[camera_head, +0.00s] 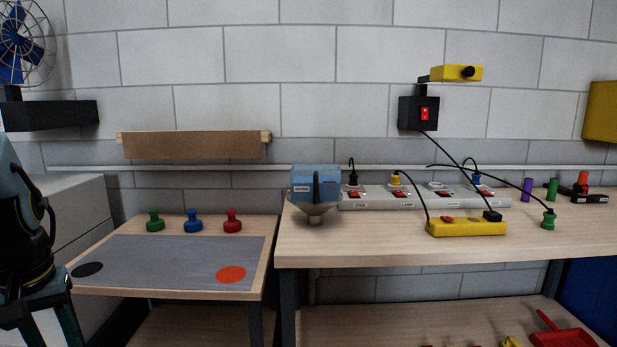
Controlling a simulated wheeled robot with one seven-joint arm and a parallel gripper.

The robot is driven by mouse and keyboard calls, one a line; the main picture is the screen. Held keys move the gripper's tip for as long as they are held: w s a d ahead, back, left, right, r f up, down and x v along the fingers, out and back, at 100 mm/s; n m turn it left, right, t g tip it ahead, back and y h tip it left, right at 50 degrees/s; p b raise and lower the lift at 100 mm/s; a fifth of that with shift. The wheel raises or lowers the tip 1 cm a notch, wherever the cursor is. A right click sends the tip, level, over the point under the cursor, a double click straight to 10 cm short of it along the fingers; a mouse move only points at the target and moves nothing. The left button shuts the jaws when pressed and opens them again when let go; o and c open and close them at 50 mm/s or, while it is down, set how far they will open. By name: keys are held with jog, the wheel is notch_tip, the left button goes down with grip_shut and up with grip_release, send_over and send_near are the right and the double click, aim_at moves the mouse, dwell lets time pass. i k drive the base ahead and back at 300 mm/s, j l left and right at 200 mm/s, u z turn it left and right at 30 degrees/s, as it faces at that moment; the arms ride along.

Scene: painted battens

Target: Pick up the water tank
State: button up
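The water tank looks to be the blue, see-through box (328,184) with a dark upright handle on its front. It sits upright on a pale, funnel-shaped base at the left end of the right-hand workbench. My gripper (46,332) hangs pointing down at the lower left edge of the head view, far to the left of the tank and apart from it. Its two dark fingers stand apart with nothing seen between them; their tips are cut off by the frame.
Grey power strips (375,199) stand right of the tank, and a yellow socket block (466,228) with cables lies further right. The lower left table (130,229) holds a grey mat (170,262) and green, blue and red knobs. The bench front before the tank is clear.

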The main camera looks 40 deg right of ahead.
aim_at(314, 183)
jog(key=l+u, duration=0.1)
jog(key=l, duration=0.3)
jog(key=k+l+u, duration=0.1)
jog(key=l, duration=0.35)
jog(key=k+l+u, duration=0.1)
jog(key=l, duration=0.3)
jog(key=k+l+u, duration=0.1)
jog(key=l, duration=0.3)
jog(key=k+l+u, duration=0.1)
jog(key=l, duration=0.3)
jog(key=k+l+u, duration=0.1)
jog(key=l, duration=0.3)
